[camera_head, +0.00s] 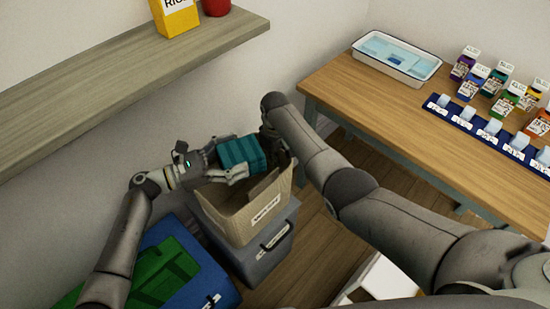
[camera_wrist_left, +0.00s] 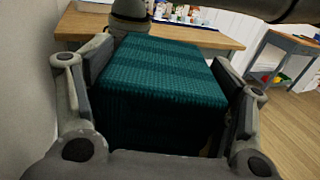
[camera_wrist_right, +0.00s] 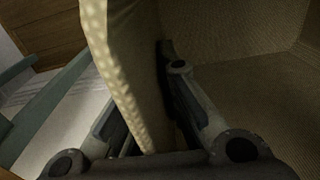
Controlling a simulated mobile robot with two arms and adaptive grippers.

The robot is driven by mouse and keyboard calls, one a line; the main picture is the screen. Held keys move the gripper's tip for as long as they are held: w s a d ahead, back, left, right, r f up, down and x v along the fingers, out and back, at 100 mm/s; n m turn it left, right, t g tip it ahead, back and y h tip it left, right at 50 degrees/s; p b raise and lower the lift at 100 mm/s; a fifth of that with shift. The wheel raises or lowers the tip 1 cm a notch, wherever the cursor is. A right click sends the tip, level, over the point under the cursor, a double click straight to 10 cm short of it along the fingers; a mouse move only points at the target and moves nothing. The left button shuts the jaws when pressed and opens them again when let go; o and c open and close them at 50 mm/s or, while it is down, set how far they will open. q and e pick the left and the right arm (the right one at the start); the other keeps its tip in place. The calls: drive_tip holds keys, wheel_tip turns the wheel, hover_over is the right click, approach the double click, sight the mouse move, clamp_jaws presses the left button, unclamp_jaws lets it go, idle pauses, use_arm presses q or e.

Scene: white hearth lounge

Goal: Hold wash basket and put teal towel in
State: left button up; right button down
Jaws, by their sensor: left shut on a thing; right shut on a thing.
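The teal towel (camera_head: 240,154) is a folded, ribbed block. My left gripper (camera_head: 234,160) is shut on it and holds it over the open top of the wash basket (camera_head: 262,212). In the left wrist view the towel (camera_wrist_left: 165,75) fills the space between the fingers. The wash basket is tan and woven with a white label, and stands on a grey bin. My right gripper is shut on the basket's far-right rim; in the right wrist view its fingers (camera_wrist_right: 150,120) pinch the basket wall (camera_wrist_right: 128,75). In the head view my right arm hides those fingers.
The grey lidded bin (camera_head: 262,260) is under the basket. Blue and green boxes (camera_head: 165,275) stand left of it. A wooden table (camera_head: 385,105) holds a white tray (camera_head: 397,58) and several small bottles (camera_head: 475,80). A shelf (camera_head: 110,75) runs along the left wall.

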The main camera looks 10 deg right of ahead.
use_arm(q)
drive_tip(key=shift+s+d+f, duration=0.1)
drive_tip(key=shift+s+f, duration=0.05)
drive_tip(key=shift+f, duration=0.35)
